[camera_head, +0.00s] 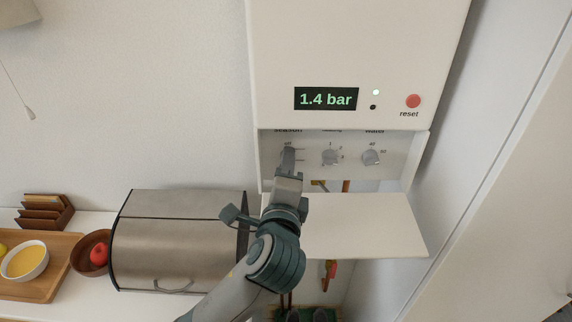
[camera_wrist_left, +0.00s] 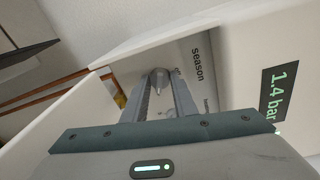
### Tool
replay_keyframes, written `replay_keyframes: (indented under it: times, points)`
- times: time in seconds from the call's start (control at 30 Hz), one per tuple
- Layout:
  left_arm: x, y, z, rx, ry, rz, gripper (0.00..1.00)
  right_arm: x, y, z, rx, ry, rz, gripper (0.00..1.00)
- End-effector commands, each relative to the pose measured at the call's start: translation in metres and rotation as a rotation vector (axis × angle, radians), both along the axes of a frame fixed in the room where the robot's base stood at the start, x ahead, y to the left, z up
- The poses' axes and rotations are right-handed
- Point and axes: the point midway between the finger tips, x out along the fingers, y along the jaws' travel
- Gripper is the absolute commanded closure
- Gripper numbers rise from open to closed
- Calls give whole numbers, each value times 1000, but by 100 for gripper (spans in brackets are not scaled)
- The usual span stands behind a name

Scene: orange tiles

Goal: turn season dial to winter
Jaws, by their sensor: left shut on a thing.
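The white boiler (camera_head: 350,50) has a recessed panel with a row of dials under its front. The season dial (camera_wrist_left: 160,77) is the left one, below the word "season" in the wrist view. My left gripper (camera_head: 288,158) reaches up to it from below and is shut on it, one finger on each side. In the head view the gripper covers most of the dial, and its pointer setting cannot be read. The middle dial (camera_head: 330,157) and the water dial (camera_head: 371,157) are untouched. My right gripper is in neither view.
The panel's flap (camera_head: 355,225) hangs open below the dials, right of my left arm. A display (camera_head: 326,98) reads 1.4 bar, beside a red reset button (camera_head: 413,101). A steel bread bin (camera_head: 180,240) stands at the left. A wall is close on the right.

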Motion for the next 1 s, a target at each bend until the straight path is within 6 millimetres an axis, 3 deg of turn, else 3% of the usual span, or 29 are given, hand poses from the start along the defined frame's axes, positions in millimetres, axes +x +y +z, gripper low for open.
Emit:
replay_keyframes:
  times: [0.3,0.73,0.77,0.8,1.0]
  points:
    - [1,0,1,113,-1,2,97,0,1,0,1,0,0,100]
    - [1,0,1,123,-2,2,97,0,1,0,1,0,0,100]
    - [1,0,1,123,-2,2,68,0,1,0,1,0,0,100]
    - [1,0,1,123,-2,2,58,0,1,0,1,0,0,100]
    - [0,0,1,122,0,2,56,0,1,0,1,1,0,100]
